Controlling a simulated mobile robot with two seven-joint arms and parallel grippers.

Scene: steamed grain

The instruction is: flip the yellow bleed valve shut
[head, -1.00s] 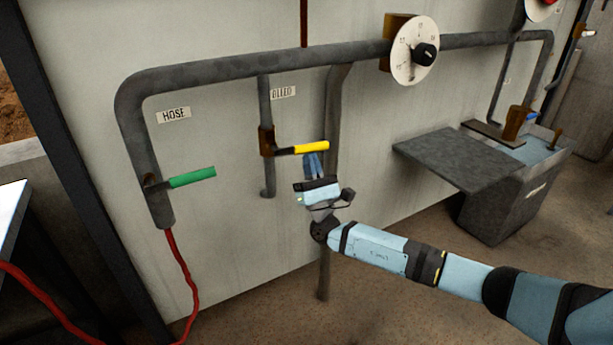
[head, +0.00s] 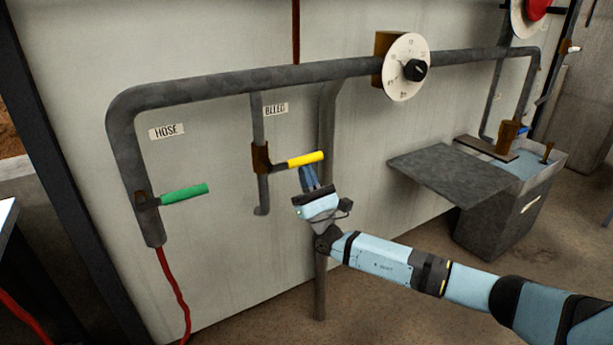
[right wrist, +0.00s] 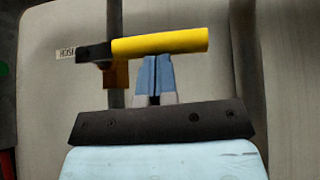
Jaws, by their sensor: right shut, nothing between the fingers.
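The yellow handle of the bleed valve (head: 306,159) sticks out to the right from its brown valve body (head: 261,158) on a thin vertical pipe, tilted slightly upward to the right. The BLEED label (head: 276,109) is beside that pipe. My right gripper (head: 308,178) is just below the handle, fingers pointing up and shut with nothing between them. In the right wrist view the yellow handle (right wrist: 160,44) lies across the tips of my shut fingers (right wrist: 155,62); they touch or nearly touch its underside. My left gripper is not in view.
A green-handled valve (head: 184,194) marked HOSE is at the left, with a red hose (head: 173,290) below it. A round dial (head: 407,67) sits on the upper pipe. A grey tank (head: 500,215) with a flat panel stands at the right.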

